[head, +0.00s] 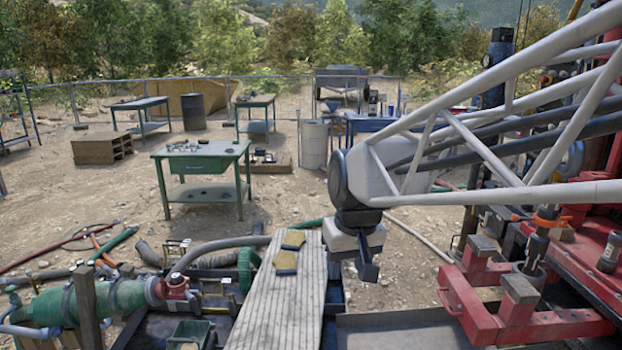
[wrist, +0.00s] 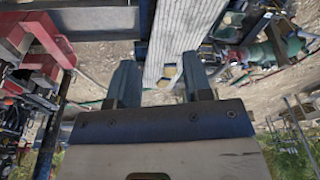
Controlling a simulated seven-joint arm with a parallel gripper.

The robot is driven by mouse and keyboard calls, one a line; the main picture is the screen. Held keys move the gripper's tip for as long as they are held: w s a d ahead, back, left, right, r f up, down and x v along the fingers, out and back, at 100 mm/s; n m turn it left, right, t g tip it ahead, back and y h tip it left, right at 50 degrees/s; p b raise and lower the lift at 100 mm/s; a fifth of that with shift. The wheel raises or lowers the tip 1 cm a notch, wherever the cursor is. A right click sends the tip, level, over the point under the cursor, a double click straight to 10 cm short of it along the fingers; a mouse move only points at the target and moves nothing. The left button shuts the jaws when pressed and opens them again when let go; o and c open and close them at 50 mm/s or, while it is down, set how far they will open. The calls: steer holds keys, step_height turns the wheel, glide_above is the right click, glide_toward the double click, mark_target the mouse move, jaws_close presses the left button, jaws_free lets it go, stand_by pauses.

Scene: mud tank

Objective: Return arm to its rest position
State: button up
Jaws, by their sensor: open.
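My gripper (head: 368,272) hangs at the end of my arm, right of the plank walkway (head: 262,318) in the head view. Its fingers point down and nothing is seen between them. In the wrist view my gripper (wrist: 160,85) shows two dark fingers spread apart, with the plank and ground seen beyond the gap.
A red steel frame (head: 480,300) with clamps stands close on the right. A green pump (head: 95,305) with hoses is at the left. A green table (head: 205,172), a grey drum (head: 314,144) and a blue table (head: 375,125) stand farther back. Bare dirt lies between.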

steer(key=s+d+f+m, duration=0.1)
steer(key=s+d+f, duration=0.1)
steer(key=s+d, duration=0.4)
steer(key=s+d+f+m+h, duration=0.1)
steer(key=s+d+f+m, duration=0.1)
steer(key=s+d, duration=0.4)
steer(key=s+f, duration=0.1)
steer(key=s, duration=0.4)
steer(key=shift+s+t, duration=0.4)
